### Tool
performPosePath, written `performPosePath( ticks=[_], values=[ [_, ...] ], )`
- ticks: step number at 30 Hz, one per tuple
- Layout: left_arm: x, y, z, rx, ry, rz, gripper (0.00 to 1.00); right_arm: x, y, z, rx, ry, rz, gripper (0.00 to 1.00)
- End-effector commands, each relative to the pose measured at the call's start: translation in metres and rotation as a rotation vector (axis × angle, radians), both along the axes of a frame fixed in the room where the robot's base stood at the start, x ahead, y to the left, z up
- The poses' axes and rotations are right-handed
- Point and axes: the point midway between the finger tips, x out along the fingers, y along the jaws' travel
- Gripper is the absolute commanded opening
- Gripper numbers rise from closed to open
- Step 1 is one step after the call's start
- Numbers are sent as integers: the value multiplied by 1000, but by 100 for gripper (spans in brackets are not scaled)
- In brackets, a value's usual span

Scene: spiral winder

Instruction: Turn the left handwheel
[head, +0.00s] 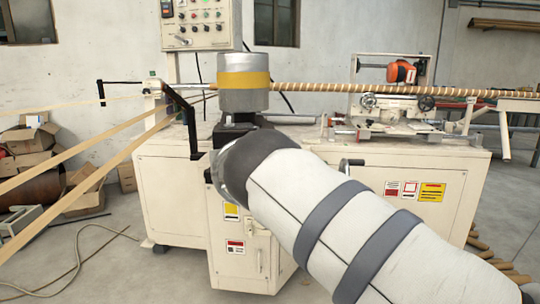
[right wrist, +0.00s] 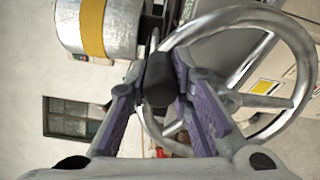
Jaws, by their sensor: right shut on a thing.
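In the right wrist view a large shiny metal handwheel (right wrist: 307,62) fills the right side, with spokes and a dark knob-like handle (right wrist: 158,82). My right gripper (right wrist: 165,85) has its purple-padded fingers closed around this dark handle at the left side of the rim. In the head view my right arm comes in from the lower right and covers the front middle of the winder (head: 175,190). It hides the gripped handwheel and my right gripper there. My left gripper is in neither view.
A silver drum with a yellow band (head: 243,82) stands above my arm. A black lever arm (head: 181,108) sticks out at the left. A carriage with small handwheels (head: 368,101) and a small crank (head: 352,163) are to the right. Cardboard boxes (head: 30,140) lie far left.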

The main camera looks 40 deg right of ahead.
Motion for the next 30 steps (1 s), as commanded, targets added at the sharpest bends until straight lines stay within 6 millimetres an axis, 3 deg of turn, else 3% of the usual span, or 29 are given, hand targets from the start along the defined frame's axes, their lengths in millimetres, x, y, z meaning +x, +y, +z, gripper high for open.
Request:
performPosePath(
  ticks=[23,24,26,30],
  values=[
    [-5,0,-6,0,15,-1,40,6,8,7,-77,46,1,0],
    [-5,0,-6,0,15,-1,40,6,8,7,-77,46,1,27],
    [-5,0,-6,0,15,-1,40,6,8,7,-77,47,1,41],
    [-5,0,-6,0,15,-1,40,5,8,6,-76,49,0,41]
  ],
)
